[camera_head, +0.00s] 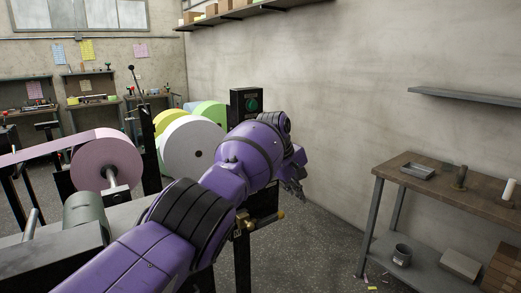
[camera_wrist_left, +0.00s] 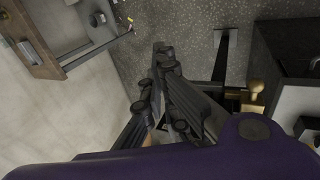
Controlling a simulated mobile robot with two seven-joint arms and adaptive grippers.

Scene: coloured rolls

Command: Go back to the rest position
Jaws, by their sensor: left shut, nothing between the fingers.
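My left arm, purple with black bands, reaches in from the lower left in the head view. Its left gripper (camera_head: 293,188) hangs at the far end, pointing down and partly hidden behind the wrist. In the left wrist view the left gripper (camera_wrist_left: 164,72) shows its dark fingers closed together with nothing between them, above the speckled floor (camera_wrist_left: 185,25). My right gripper is in neither view. A pink roll (camera_head: 105,165), a white roll (camera_head: 192,148), a green roll (camera_head: 210,112) and a yellow roll (camera_head: 168,121) sit on the machine, left of and behind the arm.
A black box with a green button (camera_head: 252,103) stands just behind the arm. A brass-coloured knob (camera_wrist_left: 254,88) and dark frame parts are close to the gripper. A wooden-topped workbench (camera_head: 435,178) stands at the right; floor between it and the arm is mostly clear.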

